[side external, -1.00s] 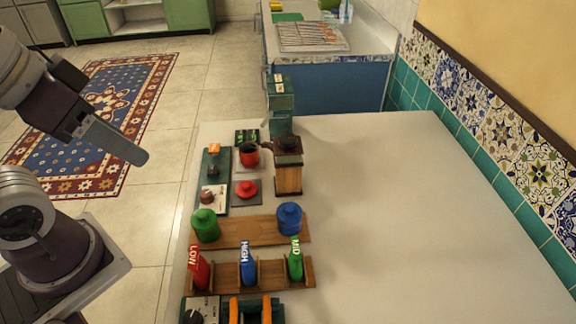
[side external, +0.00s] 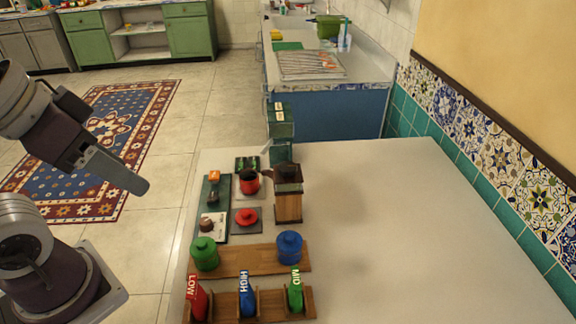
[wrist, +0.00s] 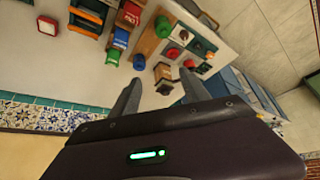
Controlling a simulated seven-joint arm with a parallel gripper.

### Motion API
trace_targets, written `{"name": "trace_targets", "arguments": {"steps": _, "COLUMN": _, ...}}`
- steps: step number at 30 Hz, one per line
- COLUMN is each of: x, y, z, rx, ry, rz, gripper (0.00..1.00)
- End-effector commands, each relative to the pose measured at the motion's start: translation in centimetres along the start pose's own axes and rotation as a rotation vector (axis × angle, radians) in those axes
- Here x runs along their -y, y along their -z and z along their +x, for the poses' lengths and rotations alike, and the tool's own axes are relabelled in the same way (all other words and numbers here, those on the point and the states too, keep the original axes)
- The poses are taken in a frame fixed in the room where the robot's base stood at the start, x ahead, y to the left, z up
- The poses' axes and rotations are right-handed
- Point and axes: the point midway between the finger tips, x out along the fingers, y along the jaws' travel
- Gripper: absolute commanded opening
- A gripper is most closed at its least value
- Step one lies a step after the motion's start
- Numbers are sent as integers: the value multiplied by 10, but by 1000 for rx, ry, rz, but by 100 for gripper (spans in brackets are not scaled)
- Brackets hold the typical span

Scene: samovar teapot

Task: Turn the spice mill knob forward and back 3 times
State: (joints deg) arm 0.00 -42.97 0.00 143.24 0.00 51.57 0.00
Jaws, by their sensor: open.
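A wooden box-shaped mill (side external: 288,207) with a dark metal top stands upright on the white table, right of the small red pot. A dark arm sticks out at its upper left; I cannot make out a separate knob. The mill also shows in the wrist view (wrist: 162,72), in line with the gap between my fingers but beyond them. My gripper (side external: 138,184) hangs left of the table in the side view, well apart from the mill. In the wrist view its two fingers (wrist: 159,77) are spread, with nothing between them.
Left of the mill are a red pot (side external: 249,182), a red knob on a plate (side external: 246,216) and a dark panel (side external: 213,181). Green (side external: 204,253) and blue (side external: 289,247) canisters stand in front, then labelled levers (side external: 247,296). The table's right side (side external: 400,230) is clear.

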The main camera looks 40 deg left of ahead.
Motion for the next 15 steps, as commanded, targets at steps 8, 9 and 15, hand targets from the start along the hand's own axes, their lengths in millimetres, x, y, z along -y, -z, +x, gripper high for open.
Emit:
{"name": "trace_targets", "arguments": {"steps": 8, "x": 0, "y": 0, "z": 0, "rx": 0, "ry": 0, "rz": -2, "gripper": 61}}
{"name": "trace_targets", "arguments": {"steps": 9, "x": 0, "y": 3, "z": -1, "rx": 5, "ry": -4, "rz": -15, "gripper": 61}}
{"name": "trace_targets", "arguments": {"steps": 15, "x": -4, "y": 86, "z": 8, "rx": 153, "ry": -59, "rz": -411, "gripper": 61}}
